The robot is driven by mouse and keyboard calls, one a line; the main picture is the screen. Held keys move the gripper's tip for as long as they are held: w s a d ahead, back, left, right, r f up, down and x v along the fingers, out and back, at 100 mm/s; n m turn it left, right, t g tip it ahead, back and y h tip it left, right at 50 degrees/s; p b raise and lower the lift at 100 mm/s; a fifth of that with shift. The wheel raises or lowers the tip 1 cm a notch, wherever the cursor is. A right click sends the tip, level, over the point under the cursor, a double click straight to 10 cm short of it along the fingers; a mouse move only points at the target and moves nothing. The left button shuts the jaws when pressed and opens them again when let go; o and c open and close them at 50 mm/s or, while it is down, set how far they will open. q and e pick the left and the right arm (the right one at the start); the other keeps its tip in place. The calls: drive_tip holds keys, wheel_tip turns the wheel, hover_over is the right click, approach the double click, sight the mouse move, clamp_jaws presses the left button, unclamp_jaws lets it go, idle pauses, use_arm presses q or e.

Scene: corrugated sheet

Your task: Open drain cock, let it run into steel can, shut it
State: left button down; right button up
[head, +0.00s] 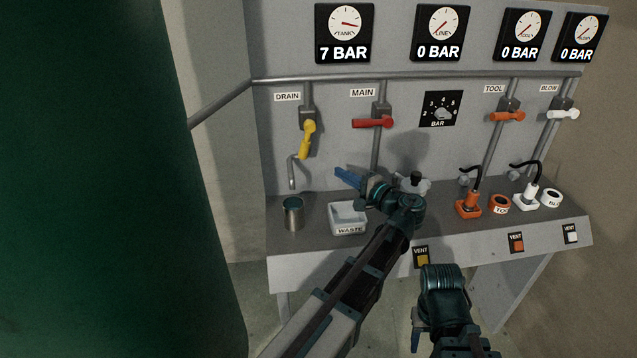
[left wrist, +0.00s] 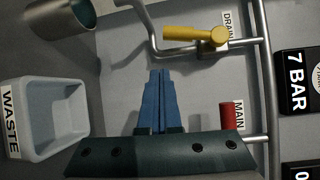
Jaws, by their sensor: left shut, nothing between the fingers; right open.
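The yellow drain cock handle (head: 307,140) hangs downward, tilted slightly left, below the DRAIN label; it also shows in the left wrist view (left wrist: 190,35). Its bent grey spout (head: 292,172) ends above the steel can (head: 293,214), which stands upright on the bench's left end. The can is partly in the left wrist view (left wrist: 62,18). I see no stream from the spout. My left gripper (head: 348,178) is shut and empty, right of and below the handle, apart from it. Its blue fingers (left wrist: 160,95) lie together in the left wrist view. My right gripper (head: 417,335) is low before the bench, open.
A white WASTE bin (head: 347,219) stands right of the can. The red MAIN handle (head: 373,123) lies horizontal, right of the drain. The TANK gauge (head: 344,32) reads 7 BAR; the others read 0. Orange and white fittings occupy the bench's right side.

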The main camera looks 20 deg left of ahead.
sight(306, 143)
use_arm(q)
drive_tip(key=d+m+y+b, duration=0.1)
drive_tip(key=d+y+b, duration=0.1)
drive_tip(key=d+b, duration=0.15)
drive_tip(key=s+p+x, duration=0.1)
drive_tip(key=p+x, duration=0.1)
drive_tip(key=x, duration=1)
drive_tip(key=shift+s+a+r+t+p, duration=0.3)
drive_tip(key=shift+a+r+p, duration=0.1)
drive_tip(key=shift+a, duration=0.15)
use_arm(e)
drive_tip(key=shift+f, duration=1.35)
drive_tip(key=shift+f, duration=0.15)
use_arm(q)
drive_tip(key=shift+s+a+f+m+b, duration=0.1)
drive_tip(key=shift+s+a+m+b, duration=0.1)
drive_tip(key=shift+m+b, duration=0.25)
use_arm(e)
drive_tip(key=shift+f, duration=0.3)
